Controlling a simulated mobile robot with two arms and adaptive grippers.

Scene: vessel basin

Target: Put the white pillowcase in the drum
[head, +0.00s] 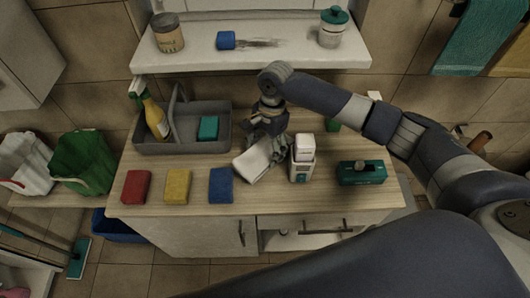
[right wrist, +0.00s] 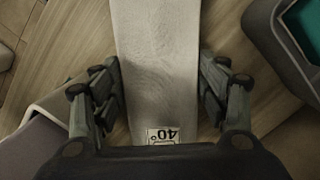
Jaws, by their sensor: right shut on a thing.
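The white pillowcase (head: 258,162) is a folded white cloth on the wooden counter, right of the blue cloth. My right gripper (head: 267,138) is over its far end, pointing down. In the right wrist view the pillowcase (right wrist: 157,60) runs between the two fingers of my right gripper (right wrist: 160,88), with a "40°" label near the palm. The gripper is shut on it. Whether the cloth is lifted off the counter, I cannot tell. My left gripper is not in view. I cannot make out a drum in these views.
A grey caddy (head: 180,146) with a yellow bottle stands left of the gripper. Red (head: 136,187), yellow (head: 178,186) and blue (head: 221,185) cloths lie along the front. A white bottle (head: 301,166) stands close right of the pillowcase, with a green box (head: 361,174) beyond. A shelf (head: 280,55) hangs behind.

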